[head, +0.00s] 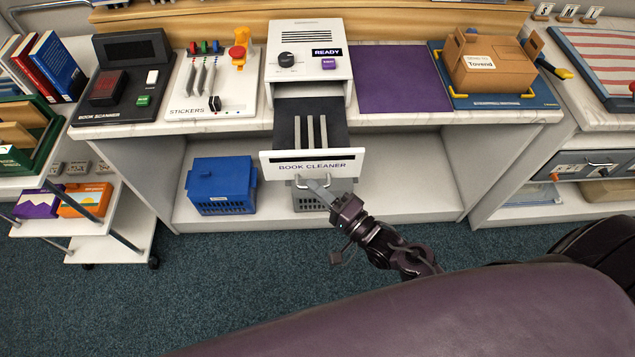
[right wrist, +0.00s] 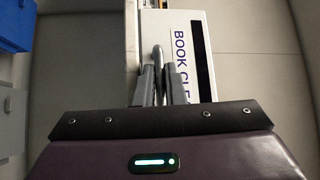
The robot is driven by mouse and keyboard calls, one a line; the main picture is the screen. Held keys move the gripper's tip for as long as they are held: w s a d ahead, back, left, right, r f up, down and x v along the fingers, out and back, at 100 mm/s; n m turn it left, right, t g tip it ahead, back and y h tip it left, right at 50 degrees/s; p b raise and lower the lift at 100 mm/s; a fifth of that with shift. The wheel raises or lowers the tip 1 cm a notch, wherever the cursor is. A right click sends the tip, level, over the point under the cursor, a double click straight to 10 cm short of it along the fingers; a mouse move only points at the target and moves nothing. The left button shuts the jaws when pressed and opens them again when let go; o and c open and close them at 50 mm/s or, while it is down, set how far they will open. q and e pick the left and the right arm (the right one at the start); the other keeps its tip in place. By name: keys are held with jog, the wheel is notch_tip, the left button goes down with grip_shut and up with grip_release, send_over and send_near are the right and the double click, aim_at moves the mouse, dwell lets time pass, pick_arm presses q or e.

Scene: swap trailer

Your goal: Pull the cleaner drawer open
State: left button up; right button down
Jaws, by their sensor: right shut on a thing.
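The book cleaner drawer (head: 311,161) has a white front labelled "BOOK CLEANER" and stands pulled out from under the white cleaner unit (head: 309,50). Its dark inside with pale upright dividers shows from above. My right gripper (head: 314,184) is at the handle below the label. In the right wrist view its two grey fingers (right wrist: 159,85) are closed around the metal handle bar (right wrist: 158,62), with the drawer front (right wrist: 182,50) just beyond. My left gripper is not in view.
A blue lidded basket (head: 221,185) stands on the lower shelf left of the drawer. A grey basket (head: 310,202) sits beneath the drawer, partly hidden. A purple mat (head: 402,80) and a cardboard box (head: 490,62) are on the counter to the right. The shelf right of my gripper is clear.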

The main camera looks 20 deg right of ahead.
jog(key=c, duration=1.8)
grip_release()
jog(key=shift+s, duration=0.1)
jog(key=b+v, duration=0.1)
jog(key=v, duration=0.6)
jog(key=shift+s+d, duration=0.2)
jog(key=shift+s, duration=0.05)
jog(key=shift+f, duration=0.1)
jog(key=s+d+f+n+g+h, duration=0.2)
jog(key=s+f+g+h, duration=0.1)
jog(key=f, duration=1)
jog(key=s+d+f+n+g+h, duration=0.1)
jog(key=s+f+n+g+h, duration=0.15)
jog(key=f, duration=1.05)
jog(key=s+d+f+n+g+h, duration=0.1)
jog(key=s+f+n+g, duration=0.2)
jog(key=s+f, duration=0.2)
jog(key=s+d+f+n+g+h, duration=0.1)
jog(key=s+f+n+g, duration=0.2)
jog(key=s+f, duration=0.3)
jog(key=s+d+f+n+g+h, duration=0.1)
jog(key=s+f+n+g+h, duration=0.1)
jog(key=s+f, duration=0.4)
jog(key=shift+s+f+n+g, duration=0.1)
jog(key=shift+s+n+g, duration=0.15)
jog(key=shift+s+g, duration=0.6)
jog(key=shift+s+n+g, duration=0.2)
jog(key=shift+s+g, duration=0.2)
jog(key=shift+s, duration=0.8)
